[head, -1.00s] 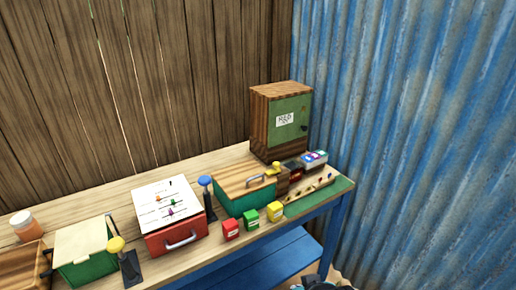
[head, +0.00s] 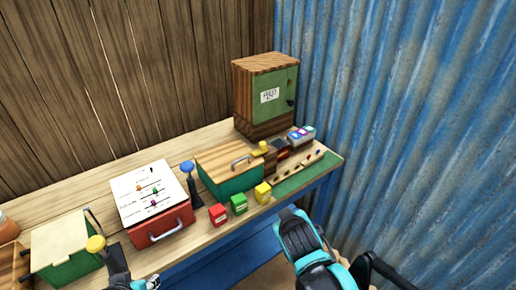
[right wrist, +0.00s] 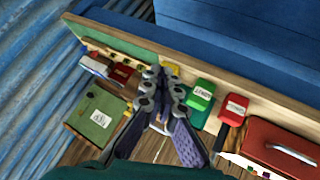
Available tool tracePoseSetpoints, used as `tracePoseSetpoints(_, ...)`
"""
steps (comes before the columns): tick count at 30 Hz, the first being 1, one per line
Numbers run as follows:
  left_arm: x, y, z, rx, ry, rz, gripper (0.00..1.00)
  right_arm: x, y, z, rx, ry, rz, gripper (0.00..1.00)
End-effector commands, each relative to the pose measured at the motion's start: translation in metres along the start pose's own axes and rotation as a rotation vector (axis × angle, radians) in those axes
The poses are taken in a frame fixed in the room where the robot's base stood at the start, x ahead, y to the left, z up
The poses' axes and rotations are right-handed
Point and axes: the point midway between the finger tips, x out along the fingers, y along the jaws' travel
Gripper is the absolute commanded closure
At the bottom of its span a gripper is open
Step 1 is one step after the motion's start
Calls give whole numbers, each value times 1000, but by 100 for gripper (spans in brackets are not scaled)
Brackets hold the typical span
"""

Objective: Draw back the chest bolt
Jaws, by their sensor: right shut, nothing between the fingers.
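A chest with a wooden lid, a grey handle and a green front (head: 228,178) stands on the bench, and is partly hidden by my gripper in the right wrist view. A small yellow knob (head: 262,147) sits on a wooden block at its right end; I cannot tell whether this is the bolt. My right gripper (right wrist: 165,72) is shut and empty in the right wrist view, above the bench by the small tins and chest. In the head view my right arm is at the front, apart from the bench. Part of my left arm shows at the bottom left; its fingers are unclear.
Red (head: 218,215), green (head: 238,204) and yellow (head: 263,193) tins line the bench front. A blue-knobbed lever (head: 188,168) and a red case (head: 165,228) stand left. A tall cabinet (head: 285,100) is behind. Corrugated wall (head: 410,130) bounds the right.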

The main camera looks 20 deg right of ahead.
Motion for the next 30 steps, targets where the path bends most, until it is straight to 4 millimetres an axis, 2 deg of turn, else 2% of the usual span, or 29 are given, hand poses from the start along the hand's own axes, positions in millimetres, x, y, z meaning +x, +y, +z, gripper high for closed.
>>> tracePoseSetpoints(1, -6, 0, -4, 0, 0, 0, 60, 10, 11, -24, -83, 39, 57, 100)
tracePoseSetpoints(5, -14, 0, -10, 0, 0, 0, 60, 36, 28, -77, -327, 150, 220, 100)
tracePoseSetpoints(9, -21, 0, -15, 0, 0, 0, 60, 56, 27, -124, -576, 259, 365, 100)
tracePoseSetpoints(12, -25, 0, -18, 0, 0, 0, 60, 65, 17, -146, -723, 318, 442, 100)
tracePoseSetpoints(18, -28, 0, -20, 0, 0, 0, 60, 74, 1, -166, -890, 382, 524, 100)
tracePoseSetpoints(30, -28, 0, -20, 0, 0, 0, 60, 76, -2, -168, -916, 390, 537, 100)
